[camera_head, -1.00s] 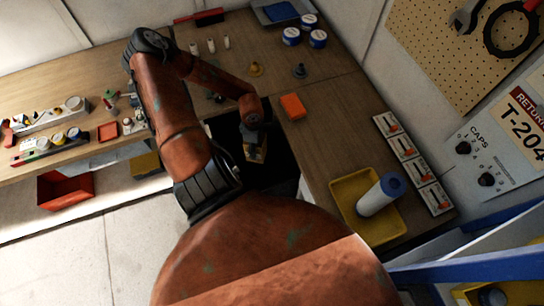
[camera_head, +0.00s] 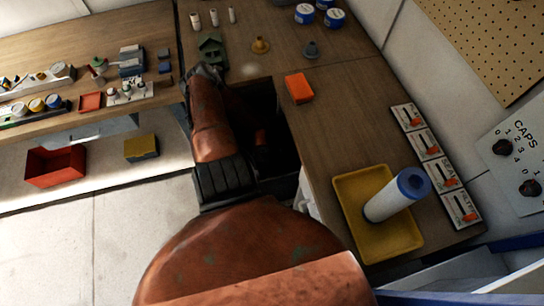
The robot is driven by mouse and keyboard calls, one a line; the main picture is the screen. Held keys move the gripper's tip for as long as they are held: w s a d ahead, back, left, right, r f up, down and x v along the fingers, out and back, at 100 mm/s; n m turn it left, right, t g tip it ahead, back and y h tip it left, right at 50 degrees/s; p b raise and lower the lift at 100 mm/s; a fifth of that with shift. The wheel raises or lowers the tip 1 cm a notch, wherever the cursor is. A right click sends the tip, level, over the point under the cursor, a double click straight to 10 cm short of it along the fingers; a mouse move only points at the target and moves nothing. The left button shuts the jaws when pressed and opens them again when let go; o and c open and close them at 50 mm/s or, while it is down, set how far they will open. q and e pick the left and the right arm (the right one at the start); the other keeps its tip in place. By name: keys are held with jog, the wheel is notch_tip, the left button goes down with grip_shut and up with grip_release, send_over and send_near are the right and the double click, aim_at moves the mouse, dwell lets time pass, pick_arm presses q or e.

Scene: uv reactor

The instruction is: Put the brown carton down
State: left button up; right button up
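No brown carton can be made out at this moment. One of my arms rises from the bottom middle, bends near the bench edge, and its far part goes down into the dark opening (camera_head: 283,150) in the bench. The end of that arm and its gripper are hidden in the dark, so whether it holds anything does not show. My other gripper is not in view.
An orange block (camera_head: 299,88) lies right of the opening. A yellow tray (camera_head: 405,236) holds a white and blue cylinder (camera_head: 389,201). Switch panels (camera_head: 424,146) line the bench's right side. A red bin (camera_head: 54,167) and a yellow box (camera_head: 141,147) sit lower left.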

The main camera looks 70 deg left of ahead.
pick_arm(q)
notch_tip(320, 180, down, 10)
jog(key=b, duration=0.4)
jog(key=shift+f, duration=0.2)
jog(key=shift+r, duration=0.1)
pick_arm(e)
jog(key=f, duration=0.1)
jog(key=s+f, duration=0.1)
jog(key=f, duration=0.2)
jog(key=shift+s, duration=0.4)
pick_arm(q)
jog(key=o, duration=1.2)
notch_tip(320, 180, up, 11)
jog(key=p, duration=0.4)
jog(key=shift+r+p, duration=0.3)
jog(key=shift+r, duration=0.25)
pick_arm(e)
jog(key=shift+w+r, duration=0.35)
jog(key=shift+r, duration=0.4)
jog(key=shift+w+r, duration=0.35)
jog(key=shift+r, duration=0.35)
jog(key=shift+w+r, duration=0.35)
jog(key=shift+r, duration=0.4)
